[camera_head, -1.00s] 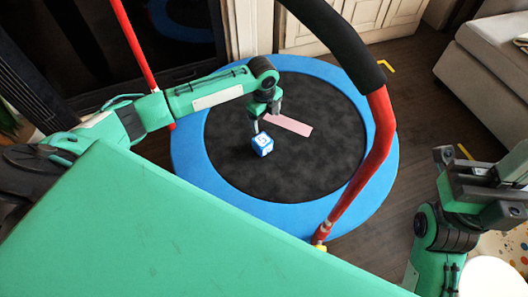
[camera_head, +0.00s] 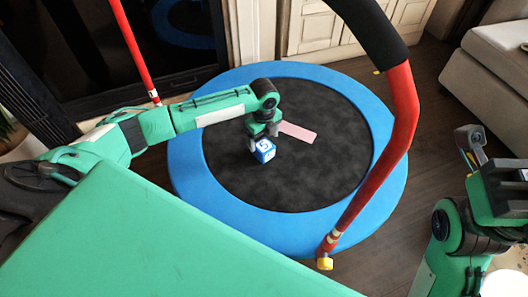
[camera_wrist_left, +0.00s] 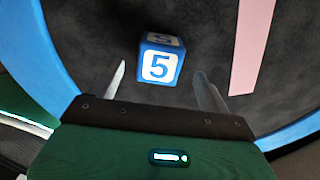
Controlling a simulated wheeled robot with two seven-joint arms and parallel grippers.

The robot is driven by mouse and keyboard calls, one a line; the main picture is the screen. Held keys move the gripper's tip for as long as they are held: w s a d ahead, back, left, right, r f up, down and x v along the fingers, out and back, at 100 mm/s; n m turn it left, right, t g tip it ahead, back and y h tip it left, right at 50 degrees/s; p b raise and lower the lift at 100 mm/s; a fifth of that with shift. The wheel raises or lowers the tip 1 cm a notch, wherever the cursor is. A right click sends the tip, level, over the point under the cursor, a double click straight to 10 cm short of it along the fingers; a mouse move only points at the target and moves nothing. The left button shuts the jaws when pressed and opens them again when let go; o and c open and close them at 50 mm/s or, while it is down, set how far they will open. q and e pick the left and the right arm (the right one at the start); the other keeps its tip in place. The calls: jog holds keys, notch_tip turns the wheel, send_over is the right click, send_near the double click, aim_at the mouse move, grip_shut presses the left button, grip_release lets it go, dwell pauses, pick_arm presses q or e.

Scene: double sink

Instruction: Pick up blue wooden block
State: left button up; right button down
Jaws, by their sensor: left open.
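The blue wooden block (camera_head: 263,151) with white faces and a blue "5" rests on the black mat of the trampoline (camera_head: 300,180). My left gripper (camera_head: 264,138) is open just above and behind it. In the left wrist view the block (camera_wrist_left: 161,62) lies between the lines of the two spread fingers, near their tips, and nothing is gripped. My right gripper (camera_head: 497,180) is at the right edge, away from the block, and its jaw opening is unclear.
A pink flat strip (camera_head: 296,132) lies on the mat behind the block. A red trampoline handle with black padding (camera_head: 375,25) arches over the right side. A grey sofa (camera_head: 490,80) stands at the right. Open wooden floor lies between the sofa and trampoline.

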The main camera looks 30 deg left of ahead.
aim_at(264, 145)
pick_arm(q)
jog(key=shift+f+b, duration=1.75)
jog(key=shift+f, duration=0.75)
jog(key=c, duration=1.1)
jog(key=shift+r, duration=0.15)
